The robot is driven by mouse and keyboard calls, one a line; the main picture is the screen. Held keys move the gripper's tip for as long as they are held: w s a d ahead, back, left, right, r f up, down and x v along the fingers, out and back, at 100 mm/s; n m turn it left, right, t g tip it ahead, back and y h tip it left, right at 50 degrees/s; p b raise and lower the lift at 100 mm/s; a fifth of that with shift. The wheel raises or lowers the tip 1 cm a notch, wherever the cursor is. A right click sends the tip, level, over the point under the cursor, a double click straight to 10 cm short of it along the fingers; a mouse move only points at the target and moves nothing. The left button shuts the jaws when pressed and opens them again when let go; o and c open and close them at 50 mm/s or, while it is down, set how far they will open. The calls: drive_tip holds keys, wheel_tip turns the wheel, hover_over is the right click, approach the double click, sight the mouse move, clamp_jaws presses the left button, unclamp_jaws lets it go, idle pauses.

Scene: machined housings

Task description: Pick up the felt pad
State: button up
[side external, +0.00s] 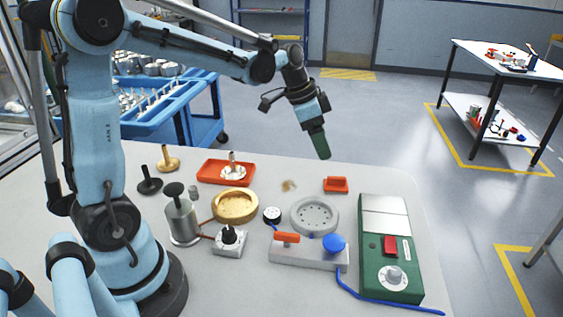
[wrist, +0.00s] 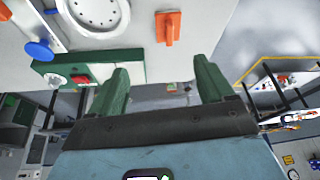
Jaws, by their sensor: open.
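A small tan, fuzzy-looking patch (side external: 288,186) lies on the bench top and may be the felt pad; I cannot tell for certain. It does not show in the wrist view. My gripper (side external: 322,153) is raised above the far part of the bench, up and to the right of the patch in the side view. In the wrist view its two green fingers (wrist: 163,80) are wide apart with nothing between them.
An orange-red block with a raised grip (side external: 336,185) lies right of the patch; the wrist view shows it too (wrist: 168,28).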

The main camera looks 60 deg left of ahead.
sight(337, 177)
drive_tip(key=shift+m+h, duration=0.3)
drive_tip(key=shift+m, duration=0.4)
drive_tip(key=x, duration=0.4)
drive_tip(key=a+x, duration=0.1)
drive_tip(key=x, duration=0.4)
drive_tip(key=w+a+x, duration=0.1)
drive_tip(key=x, duration=0.4)
drive_tip(key=shift+w+d+f, duration=0.1)
drive_tip(key=shift+w+f, duration=0.1)
drive_tip(key=shift+c, duration=0.5)
drive_tip(key=c, duration=1)
drive_tip(key=shift+r, duration=0.1)
drive_tip(key=shift+c, duration=0.2)
